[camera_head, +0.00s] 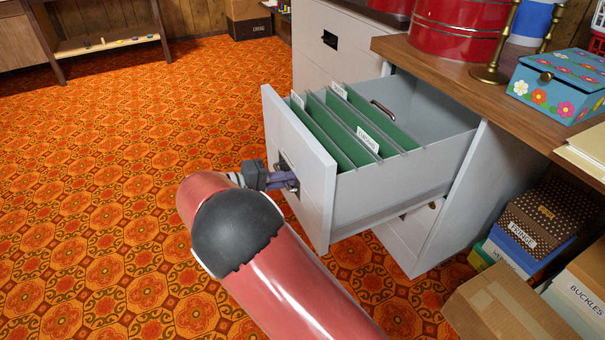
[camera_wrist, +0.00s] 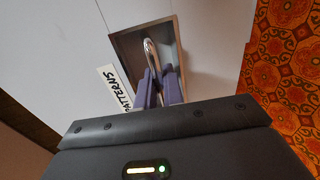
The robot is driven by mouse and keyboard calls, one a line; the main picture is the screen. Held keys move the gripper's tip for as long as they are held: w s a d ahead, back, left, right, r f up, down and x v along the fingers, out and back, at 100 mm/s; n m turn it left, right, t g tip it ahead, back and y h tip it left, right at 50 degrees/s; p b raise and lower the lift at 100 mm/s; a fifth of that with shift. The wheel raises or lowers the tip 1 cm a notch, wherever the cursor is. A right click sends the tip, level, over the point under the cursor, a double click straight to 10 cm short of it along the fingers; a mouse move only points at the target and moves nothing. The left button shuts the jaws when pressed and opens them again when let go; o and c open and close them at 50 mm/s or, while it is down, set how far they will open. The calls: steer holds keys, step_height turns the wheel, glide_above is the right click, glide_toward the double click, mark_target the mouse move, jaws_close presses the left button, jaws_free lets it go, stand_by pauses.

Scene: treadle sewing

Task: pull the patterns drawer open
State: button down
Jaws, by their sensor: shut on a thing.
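The patterns drawer (camera_head: 315,190) is a light grey file drawer, pulled well out of its cabinet (camera_head: 480,185). Green hanging folders (camera_head: 335,125) with white tabs stand inside it. In the wrist view its front shows a "PATTERNS" label (camera_wrist: 115,88) beside a recess with a curved metal handle (camera_wrist: 151,52). My gripper (camera_head: 290,181) is at the drawer's front, and its purple fingers also show in the wrist view (camera_wrist: 158,88). They are shut on the handle. In the head view the fingers hide most of the handle.
A wooden top (camera_head: 450,75) holds a red tin (camera_head: 458,28) and a flowered box (camera_head: 555,85). Orange patterned carpet (camera_head: 120,150) is clear at the left.

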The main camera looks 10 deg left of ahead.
steer(key=shift+s+a+f, duration=0.1)
steer(key=shift+s+a, duration=0.55)
steer(key=shift+a, duration=0.25)
steer(key=shift+s+a, duration=0.65)
steer(key=shift+a, duration=0.2)
steer(key=c, duration=1.9)
jaws_free()
steer(key=shift+a, duration=0.1)
steer(key=v, duration=0.7)
steer(key=shift+s+a, duration=0.25)
steer(key=shift+a, duration=0.05)
